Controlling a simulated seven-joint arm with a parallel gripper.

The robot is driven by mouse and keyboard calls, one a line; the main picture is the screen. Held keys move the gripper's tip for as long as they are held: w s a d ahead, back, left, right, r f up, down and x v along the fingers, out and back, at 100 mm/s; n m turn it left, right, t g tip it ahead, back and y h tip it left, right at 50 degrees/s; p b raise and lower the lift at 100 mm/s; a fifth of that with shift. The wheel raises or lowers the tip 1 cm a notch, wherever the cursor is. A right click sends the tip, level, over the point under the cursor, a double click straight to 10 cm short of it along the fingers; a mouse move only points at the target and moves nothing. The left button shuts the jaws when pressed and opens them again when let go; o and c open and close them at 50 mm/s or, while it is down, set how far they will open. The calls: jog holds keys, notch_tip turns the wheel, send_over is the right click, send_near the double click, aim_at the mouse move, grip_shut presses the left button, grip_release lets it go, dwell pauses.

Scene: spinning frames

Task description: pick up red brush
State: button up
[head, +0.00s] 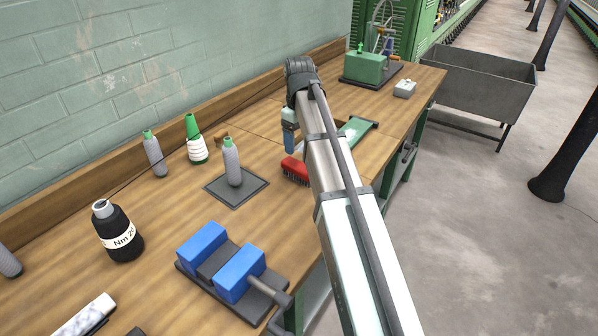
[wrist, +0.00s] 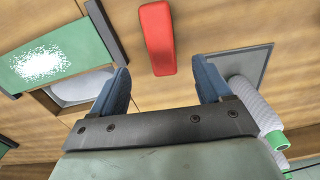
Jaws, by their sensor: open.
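The red brush (head: 296,170) lies on the wooden workbench in the head view, bristles down, partly hidden behind my arm. In the wrist view the red brush (wrist: 157,38) shows its smooth red back, just beyond the fingertips and roughly between their lines. My gripper (wrist: 165,82) is open and empty, with one blue finger on each side. In the head view my gripper (head: 289,140) is above the bench, a little behind the brush, and mostly hidden by my arm. The fingers do not touch the brush.
A grey bobbin (head: 232,165) stands on a dark square plate (head: 250,191) left of the brush. A green tray (head: 362,126) with white grains lies to the right. A blue-jawed vise (head: 240,272), a black bottle (head: 119,232) and a green-tipped cone (head: 196,142) also stand on the bench.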

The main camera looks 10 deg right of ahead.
aim_at(299, 165)
jog(key=shift+f, duration=5.15)
jog(key=shift+c, duration=0.2)
jog(key=c, duration=1)
